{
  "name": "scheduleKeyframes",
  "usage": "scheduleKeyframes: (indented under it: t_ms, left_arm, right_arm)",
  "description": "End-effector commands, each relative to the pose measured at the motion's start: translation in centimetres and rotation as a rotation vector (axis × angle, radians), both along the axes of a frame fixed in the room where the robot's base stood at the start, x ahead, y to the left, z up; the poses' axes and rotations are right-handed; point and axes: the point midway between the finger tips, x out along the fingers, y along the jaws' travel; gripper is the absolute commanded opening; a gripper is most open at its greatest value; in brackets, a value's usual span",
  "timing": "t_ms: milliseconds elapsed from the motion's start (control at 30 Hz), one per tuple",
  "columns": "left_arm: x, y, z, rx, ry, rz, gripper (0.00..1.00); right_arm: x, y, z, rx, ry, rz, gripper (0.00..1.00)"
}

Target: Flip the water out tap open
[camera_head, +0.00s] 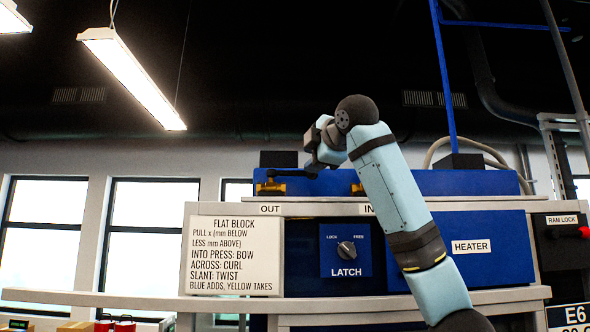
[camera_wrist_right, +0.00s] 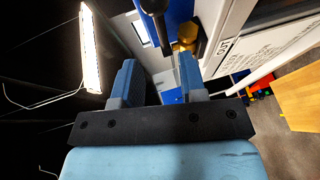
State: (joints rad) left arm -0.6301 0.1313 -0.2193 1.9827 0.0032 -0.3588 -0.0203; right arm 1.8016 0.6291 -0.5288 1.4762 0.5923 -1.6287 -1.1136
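The water out tap (camera_head: 270,187) sits on the blue bath above the OUT label (camera_head: 270,209), a brass-yellow body with a dark lever (camera_head: 290,173) reaching right, roughly level. In the wrist view, the yellow tap body (camera_wrist_right: 186,36) and dark lever (camera_wrist_right: 155,20) are just beyond my fingertips. My right gripper (camera_head: 312,147) is up at the lever's right end. Its two blue-grey fingers (camera_wrist_right: 158,75) are apart with nothing seen between them. I cannot tell whether a finger touches the lever. My left gripper is not in view.
Below are a latch knob panel (camera_head: 346,250), a text sign (camera_head: 232,252) and a heater panel (camera_head: 472,246). A ram lock box (camera_head: 563,230) stands at the right.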

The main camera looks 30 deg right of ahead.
Motion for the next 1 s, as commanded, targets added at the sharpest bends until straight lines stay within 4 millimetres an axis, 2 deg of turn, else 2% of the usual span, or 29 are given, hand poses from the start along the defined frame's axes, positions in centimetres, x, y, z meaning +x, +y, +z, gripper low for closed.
scheduleKeyframes:
  t_ms: [33,200,400,600,867,1000]
  left_arm:
    - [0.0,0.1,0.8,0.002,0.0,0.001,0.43]
    - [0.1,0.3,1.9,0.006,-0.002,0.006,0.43]
    - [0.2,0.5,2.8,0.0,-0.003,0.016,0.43]
    - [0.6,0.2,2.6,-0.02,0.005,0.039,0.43]
    - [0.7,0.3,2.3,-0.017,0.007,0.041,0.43]
    - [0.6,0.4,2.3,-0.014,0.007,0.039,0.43]
  right_arm:
    - [1.2,-0.2,0.0,0.001,0.004,0.0,0.39]
    - [4.7,-0.7,-0.6,0.002,0.004,0.0,0.39]
    - [7.6,-1.1,-1.2,0.0,0.001,0.001,0.39]
    - [8.7,-1.3,-1.6,0.0,0.0,0.001,0.39]
    - [8.8,-1.3,-1.6,0.0,0.0,0.001,0.39]
    - [8.8,-1.3,-1.6,0.0,0.0,0.001,0.06]
